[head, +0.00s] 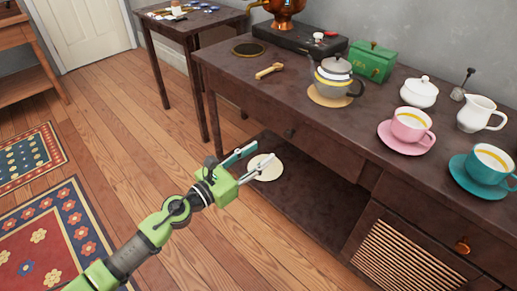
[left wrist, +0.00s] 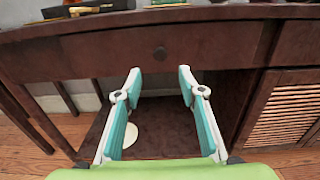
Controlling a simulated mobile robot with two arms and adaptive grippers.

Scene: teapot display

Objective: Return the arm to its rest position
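My left arm, green and black, reaches in from the lower left in the head view. Its left gripper (head: 256,160) is open and empty, in front of the dark wooden sideboard (head: 290,97) and below its top. In the left wrist view the two teal-padded fingers (left wrist: 160,105) stand wide apart with nothing between them. They point at the sideboard's drawer front and the open space under it. My right gripper is not in view.
On the sideboard stand a teapot (head: 334,82) on a round mat, a green tea box (head: 372,60), a pink cup (head: 410,124), a teal cup (head: 489,163), a white creamer (head: 480,115) and a sugar bowl (head: 419,92). A pale disc (head: 266,168) lies on the lower shelf. Open floor lies left.

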